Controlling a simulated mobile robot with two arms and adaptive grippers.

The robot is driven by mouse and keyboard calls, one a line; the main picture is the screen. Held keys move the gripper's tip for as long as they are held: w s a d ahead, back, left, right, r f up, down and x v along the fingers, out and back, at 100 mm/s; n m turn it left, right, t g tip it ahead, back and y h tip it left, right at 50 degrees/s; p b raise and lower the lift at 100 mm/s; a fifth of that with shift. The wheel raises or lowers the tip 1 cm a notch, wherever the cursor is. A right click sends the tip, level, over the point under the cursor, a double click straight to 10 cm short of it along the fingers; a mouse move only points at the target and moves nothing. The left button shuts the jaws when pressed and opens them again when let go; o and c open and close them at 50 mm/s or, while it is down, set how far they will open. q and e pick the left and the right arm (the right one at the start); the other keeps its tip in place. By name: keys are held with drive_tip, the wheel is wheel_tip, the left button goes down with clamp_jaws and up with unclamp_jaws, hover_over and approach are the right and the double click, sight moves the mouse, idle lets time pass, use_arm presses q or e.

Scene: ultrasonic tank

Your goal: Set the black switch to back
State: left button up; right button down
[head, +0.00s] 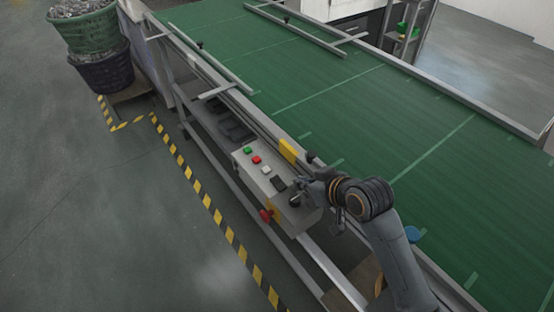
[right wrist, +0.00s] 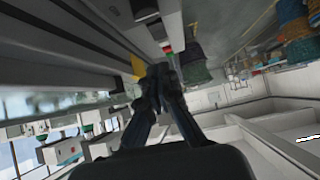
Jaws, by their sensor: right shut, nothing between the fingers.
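A grey control box (head: 285,208) is fixed to the near side of the conveyor frame in the head view. Its top carries a green button (head: 247,149), a red button (head: 256,160), a white button (head: 266,169) and a black switch (head: 278,183). The switch's exact position is too small to tell. My right gripper (head: 301,190) is shut and empty, close above the right end of the box, to the right of the black switch. Whether it touches the box is unclear. In the right wrist view its fingers (right wrist: 164,74) meet at the tips. My left gripper is not in view.
A red emergency knob (head: 265,216) sticks out from the box's front. A yellow block (head: 288,150) sits on the rail behind. Stacked baskets (head: 90,32) stand at the upper left. The floor beyond the striped tape is free.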

wheel_tip(320, 180, up, 2)
drive_tip(key=p, duration=0.2)
hover_over(279, 184)
drive_tip(key=f, duration=0.5)
drive_tip(key=shift+s+d, duration=0.3)
drive_tip(key=shift+s, duration=0.1)
drive_tip(key=f, duration=0.3)
drive_tip(key=shift+w+a+f, duration=0.1)
drive_tip(key=shift+w+a, duration=0.15)
drive_tip(key=shift+w, duration=0.15)
drive_tip(key=shift+f, duration=0.6)
